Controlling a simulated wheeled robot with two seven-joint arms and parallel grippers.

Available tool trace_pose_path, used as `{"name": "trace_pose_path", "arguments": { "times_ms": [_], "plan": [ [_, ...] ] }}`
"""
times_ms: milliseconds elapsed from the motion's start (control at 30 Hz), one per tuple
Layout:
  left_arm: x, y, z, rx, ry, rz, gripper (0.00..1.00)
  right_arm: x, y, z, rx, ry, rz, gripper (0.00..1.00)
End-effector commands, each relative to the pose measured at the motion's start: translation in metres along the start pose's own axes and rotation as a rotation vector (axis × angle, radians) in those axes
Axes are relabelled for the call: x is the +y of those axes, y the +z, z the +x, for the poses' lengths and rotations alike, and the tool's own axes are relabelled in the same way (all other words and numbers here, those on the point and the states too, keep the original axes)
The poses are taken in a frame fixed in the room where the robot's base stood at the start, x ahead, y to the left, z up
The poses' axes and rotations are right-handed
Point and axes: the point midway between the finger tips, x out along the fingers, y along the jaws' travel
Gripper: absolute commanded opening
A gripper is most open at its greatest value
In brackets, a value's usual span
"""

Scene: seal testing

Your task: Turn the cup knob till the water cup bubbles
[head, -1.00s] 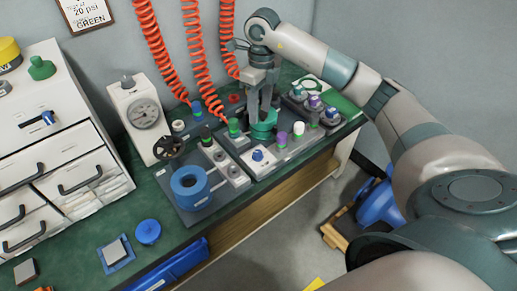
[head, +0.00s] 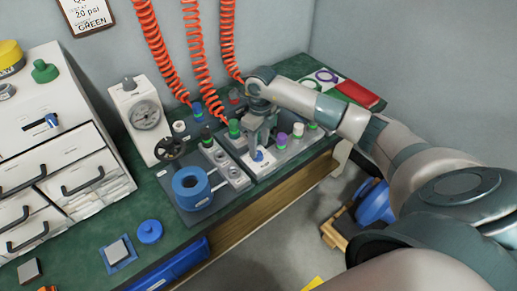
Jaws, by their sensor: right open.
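A round blue cup (head: 190,184) with a darker hollow centre stands on a grey plate at the bench's front, joined by pale pipes to a grey block (head: 237,177). No bubbles can be made out in it. A small blue knob (head: 259,156) sits on a pale base to its right; I cannot tell if this is the cup knob. My right gripper (head: 258,148) points down just over this knob, open, its fingers close around or above it. Whether they touch it is unclear. The gripper hides the bench behind it. My left gripper is not in view.
Orange coiled hoses (head: 199,60) hang behind. Purple (head: 282,140) and white-topped fittings stand close right of the gripper. White drawers (head: 60,170) fill the left.

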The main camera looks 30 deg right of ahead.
Motion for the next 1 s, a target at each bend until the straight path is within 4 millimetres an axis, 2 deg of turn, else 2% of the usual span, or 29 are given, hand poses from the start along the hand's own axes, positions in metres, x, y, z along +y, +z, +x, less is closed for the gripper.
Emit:
{"name": "trace_pose_path", "arguments": {
  "times_ms": [100,233,633,667,800,833,1000],
  "plan": [
    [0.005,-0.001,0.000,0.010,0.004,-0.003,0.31,0.001,0.000,0.016,0.001,0.002,0.002,0.45],
    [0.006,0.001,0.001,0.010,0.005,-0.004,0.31,0.000,0.000,0.026,0.001,0.001,0.000,0.45],
    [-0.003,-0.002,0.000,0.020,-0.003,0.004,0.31,0.000,0.000,0.031,0.000,0.000,0.000,0.45],
    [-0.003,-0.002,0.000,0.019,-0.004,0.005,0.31,0.000,0.000,0.031,0.000,0.000,0.000,0.40],
    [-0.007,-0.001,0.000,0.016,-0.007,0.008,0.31,0.000,0.000,0.031,0.000,0.000,0.000,0.06],
    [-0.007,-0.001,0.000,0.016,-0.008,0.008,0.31,0.000,0.000,0.031,0.000,0.000,0.000,0.03],
    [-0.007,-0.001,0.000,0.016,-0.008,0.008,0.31,0.000,0.000,0.031,0.000,0.000,0.003,0.03]
  ]
}}
